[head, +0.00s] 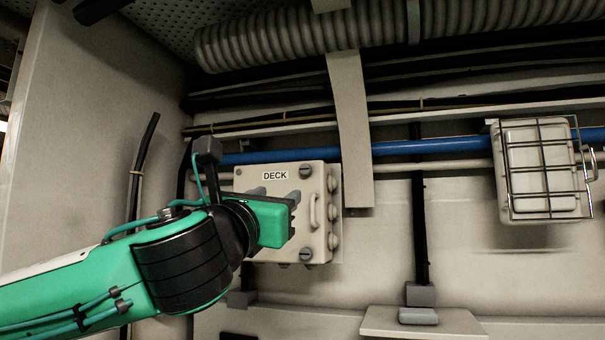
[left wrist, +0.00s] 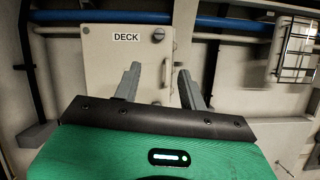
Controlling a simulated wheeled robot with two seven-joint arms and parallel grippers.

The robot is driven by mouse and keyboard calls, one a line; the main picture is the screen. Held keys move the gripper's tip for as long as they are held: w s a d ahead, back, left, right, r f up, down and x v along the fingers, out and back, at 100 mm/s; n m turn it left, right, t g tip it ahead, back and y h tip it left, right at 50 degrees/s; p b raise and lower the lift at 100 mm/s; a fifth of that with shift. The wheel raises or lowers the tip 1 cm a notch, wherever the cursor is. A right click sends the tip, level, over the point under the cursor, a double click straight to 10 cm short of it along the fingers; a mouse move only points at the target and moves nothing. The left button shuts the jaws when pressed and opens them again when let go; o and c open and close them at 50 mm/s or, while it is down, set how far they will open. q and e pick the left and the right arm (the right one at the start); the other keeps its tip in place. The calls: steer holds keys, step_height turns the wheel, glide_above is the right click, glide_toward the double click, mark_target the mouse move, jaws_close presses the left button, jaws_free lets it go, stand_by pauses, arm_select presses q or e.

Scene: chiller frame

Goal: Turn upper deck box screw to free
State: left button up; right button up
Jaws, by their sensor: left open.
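The box labelled DECK (head: 290,184) is a pale box on the wall; it also shows in the left wrist view (left wrist: 100,65). Its upper screw (head: 305,170) is a dark round slotted head at the upper right corner of the lid, also in the left wrist view (left wrist: 158,35). A lower screw (head: 305,254) sits at the lower right corner. My left gripper (head: 276,194) is open and empty in front of the lid, below and left of the upper screw. Its two grey fingers (left wrist: 158,84) are spread apart below the screw in the left wrist view. My right gripper is not in view.
A handle (head: 312,212) stands out from the lid, with several round fittings (head: 333,212) on the box's right side. A blue pipe (head: 430,146) runs behind. A caged lamp (head: 541,170) hangs at right. The wall between is mostly free.

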arm_select(q)
steer(key=p, duration=0.6)
glide_toward(304, 172)
steer(key=x, duration=0.7)
steer(key=shift+r, duration=0.2)
steer(key=shift+w+d+r+p, duration=0.1)
steer(key=shift+w+d+p, duration=0.1)
steer(key=shift+w+p, duration=0.25)
steer(key=shift+w, duration=0.1)
steer(key=shift+c, duration=0.2)
jaws_close()
